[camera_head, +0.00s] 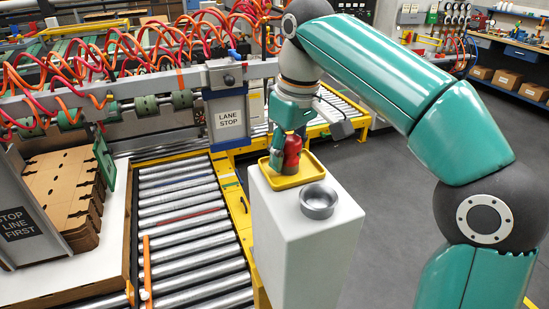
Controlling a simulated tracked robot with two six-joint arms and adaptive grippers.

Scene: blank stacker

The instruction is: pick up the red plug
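The red plug (291,156) stands upright in the yellow tray (260,176) on top of a white pedestal. My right gripper (289,143) points down at the plug from above, with its teal fingers at the plug's upper part. One finger shows along the plug's left side; the other is mostly hidden. I cannot tell whether the fingers press on the plug or stand apart from it. The plug appears to rest in the tray. My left gripper is out of view.
A grey metal bowl (318,201) sits on the white pedestal (300,250) just in front of the tray. A roller conveyor (185,230) with a yellow rail runs at the left, beside stacked cardboard blanks (62,190). A "LANE STOP" sign (229,119) stands behind. Open floor lies right.

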